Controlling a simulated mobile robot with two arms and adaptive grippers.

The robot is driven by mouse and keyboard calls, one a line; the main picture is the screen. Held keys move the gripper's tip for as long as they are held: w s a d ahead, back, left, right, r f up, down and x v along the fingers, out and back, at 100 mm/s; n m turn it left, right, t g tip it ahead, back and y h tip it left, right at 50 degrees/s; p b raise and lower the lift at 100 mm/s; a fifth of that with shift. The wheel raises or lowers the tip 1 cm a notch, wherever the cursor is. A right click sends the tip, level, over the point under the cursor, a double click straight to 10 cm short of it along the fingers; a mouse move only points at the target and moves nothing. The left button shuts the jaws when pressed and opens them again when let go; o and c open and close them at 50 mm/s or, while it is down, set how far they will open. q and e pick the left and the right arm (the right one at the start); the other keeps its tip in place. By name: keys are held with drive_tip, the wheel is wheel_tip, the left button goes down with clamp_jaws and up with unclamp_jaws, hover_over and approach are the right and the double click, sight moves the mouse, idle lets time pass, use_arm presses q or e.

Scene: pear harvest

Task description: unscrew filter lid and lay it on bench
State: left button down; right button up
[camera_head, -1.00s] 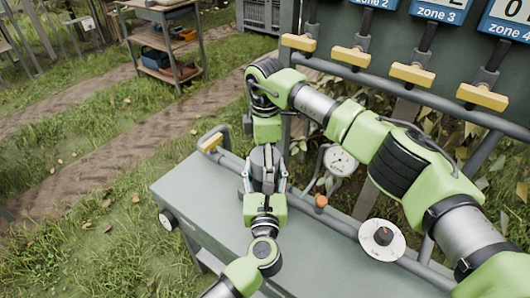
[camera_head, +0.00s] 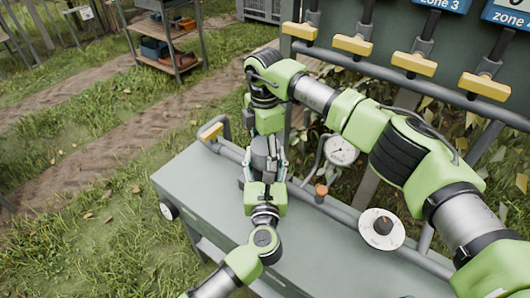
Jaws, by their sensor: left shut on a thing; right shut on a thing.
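The filter (camera_head: 259,160) is a grey upright cylinder on the pipe at the back edge of the green-grey bench (camera_head: 205,190). My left gripper (camera_head: 264,170) comes up from the front and is shut around the filter's body, one finger on each side. My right gripper (camera_head: 267,140) reaches over from the right, points down and is shut at the filter's top. The lid is mostly hidden under the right gripper, so I cannot tell whether it is apart from the body.
Right of the filter are an orange-capped valve (camera_head: 321,192), a pressure gauge (camera_head: 341,150) and a white dial (camera_head: 382,229). Yellow-handled levers (camera_head: 353,44) hang above. The bench top left of my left arm is clear. A tool shelf (camera_head: 168,28) stands on the grass behind.

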drive_tip(key=shift+w+d, duration=0.1)
drive_tip(key=shift+d, duration=0.15)
drive_tip(key=o, duration=1.2)
drive_tip(key=shift+o, duration=0.2)
